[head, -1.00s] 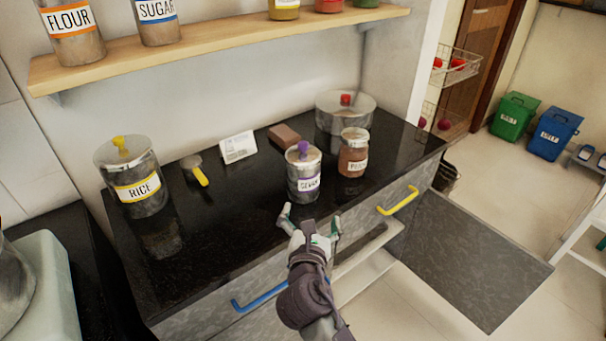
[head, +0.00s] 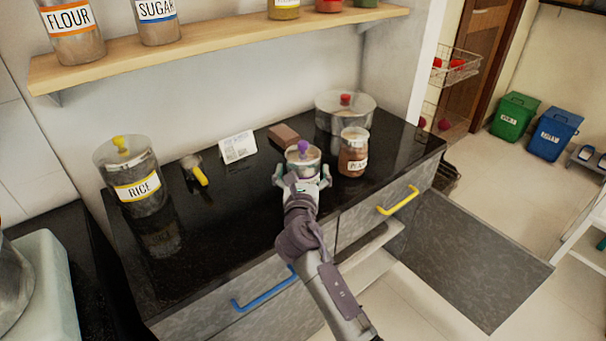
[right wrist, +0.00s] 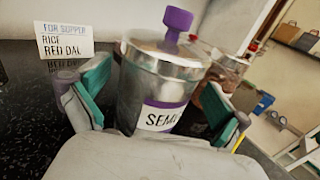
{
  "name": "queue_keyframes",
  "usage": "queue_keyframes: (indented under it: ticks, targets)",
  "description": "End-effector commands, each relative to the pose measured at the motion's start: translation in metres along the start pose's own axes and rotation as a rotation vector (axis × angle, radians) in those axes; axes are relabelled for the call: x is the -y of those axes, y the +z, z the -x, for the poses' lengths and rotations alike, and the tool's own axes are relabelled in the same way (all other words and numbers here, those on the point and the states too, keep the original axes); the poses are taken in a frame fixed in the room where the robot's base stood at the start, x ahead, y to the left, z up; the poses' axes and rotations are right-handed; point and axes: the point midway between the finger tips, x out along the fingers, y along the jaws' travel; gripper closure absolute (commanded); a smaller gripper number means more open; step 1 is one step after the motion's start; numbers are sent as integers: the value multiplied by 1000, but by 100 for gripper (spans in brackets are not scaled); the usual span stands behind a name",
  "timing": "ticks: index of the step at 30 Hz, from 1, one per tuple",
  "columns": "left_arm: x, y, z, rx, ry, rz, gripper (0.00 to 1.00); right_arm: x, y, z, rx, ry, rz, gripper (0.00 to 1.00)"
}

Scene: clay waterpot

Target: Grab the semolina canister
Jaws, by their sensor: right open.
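The semolina canister (head: 304,160) is a metal-lidded jar with a purple knob and a purple-edged label, standing on the black counter (head: 240,195). My right gripper (head: 304,180) is open at its near side and hides most of its body and label in the head view. In the right wrist view the canister (right wrist: 160,85) stands upright between the two green-padded fingers (right wrist: 155,105), with "SEM" readable on its label. A gap shows between the left finger and the canister. Contact at the right finger is unclear. My left gripper is not in view.
A brown jar (head: 353,152) stands close on the right, with a metal pot (head: 345,108) behind it. The rice canister (head: 132,175) and a yellow-handled scoop (head: 196,170) are to the left.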

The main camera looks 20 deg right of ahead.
Motion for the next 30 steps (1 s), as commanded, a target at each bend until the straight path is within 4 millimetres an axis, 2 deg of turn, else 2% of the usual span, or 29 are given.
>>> queue_keyframes:
  ticks: [5, 13, 14, 28, 30]
  targets:
    - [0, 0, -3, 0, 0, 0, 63, 0, -1, -22, 0, 0, -1, 0]
    - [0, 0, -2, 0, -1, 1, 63, 0, -1, -25, -1, 0, -1, 0]
    - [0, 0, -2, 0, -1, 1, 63, 0, -1, -25, -1, 0, -1, 3]
    - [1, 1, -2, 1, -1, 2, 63, 0, -1, -24, -1, 0, 0, 82]
    - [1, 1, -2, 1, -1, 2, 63, 0, 2, -25, 5, 1, -1, 84]
